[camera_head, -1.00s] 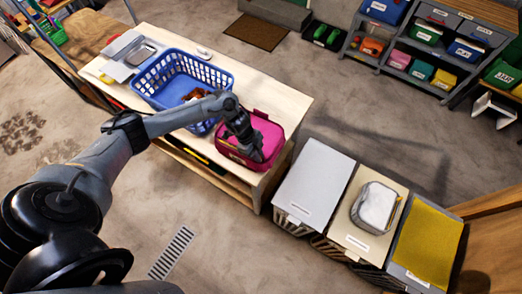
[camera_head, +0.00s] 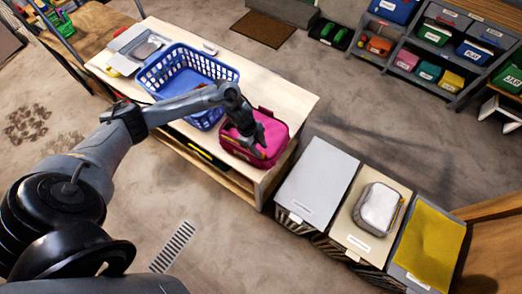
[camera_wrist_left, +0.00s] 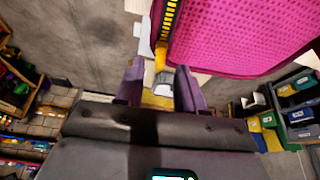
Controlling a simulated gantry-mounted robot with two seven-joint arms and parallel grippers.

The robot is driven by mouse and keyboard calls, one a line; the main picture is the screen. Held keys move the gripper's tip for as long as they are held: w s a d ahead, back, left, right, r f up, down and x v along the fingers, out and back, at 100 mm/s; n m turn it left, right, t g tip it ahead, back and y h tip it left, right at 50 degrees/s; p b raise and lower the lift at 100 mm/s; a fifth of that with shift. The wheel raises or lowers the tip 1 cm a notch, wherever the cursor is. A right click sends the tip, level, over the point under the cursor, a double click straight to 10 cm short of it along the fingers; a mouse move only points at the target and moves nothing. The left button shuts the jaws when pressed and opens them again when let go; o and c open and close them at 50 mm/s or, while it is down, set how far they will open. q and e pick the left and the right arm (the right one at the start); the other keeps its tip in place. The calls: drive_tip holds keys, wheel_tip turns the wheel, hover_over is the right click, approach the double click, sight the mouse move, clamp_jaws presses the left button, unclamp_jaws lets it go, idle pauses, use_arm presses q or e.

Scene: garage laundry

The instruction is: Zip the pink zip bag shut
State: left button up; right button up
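The pink zip bag (camera_head: 275,136) sits on the near right end of the light wooden table. Its pink textured side (camera_wrist_left: 235,30) fills the upper right of the left wrist view, edged by a yellow-and-black zip track (camera_wrist_left: 168,20). My left gripper (camera_head: 250,143) is over the bag. How far the bag is zipped cannot be told. My right gripper is not in view.
A blue basket (camera_head: 160,77) stands beside the bag, partly behind my left arm. A grey tray (camera_head: 130,40) lies at the table's far left. Hampers with grey (camera_head: 318,180), beige and yellow lids stand right of the table; a grey box (camera_head: 379,208) rests on the beige one.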

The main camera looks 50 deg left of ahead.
use_arm(q)
drive_tip(key=w+v, duration=0.1)
drive_tip(key=v, duration=0.7)
drive_tip(key=shift+s+r+b, duration=0.2)
drive_tip(key=shift+s+b, duration=0.15)
drive_tip(key=shift+s, duration=0.15)
drive_tip(key=shift+a, duration=0.1)
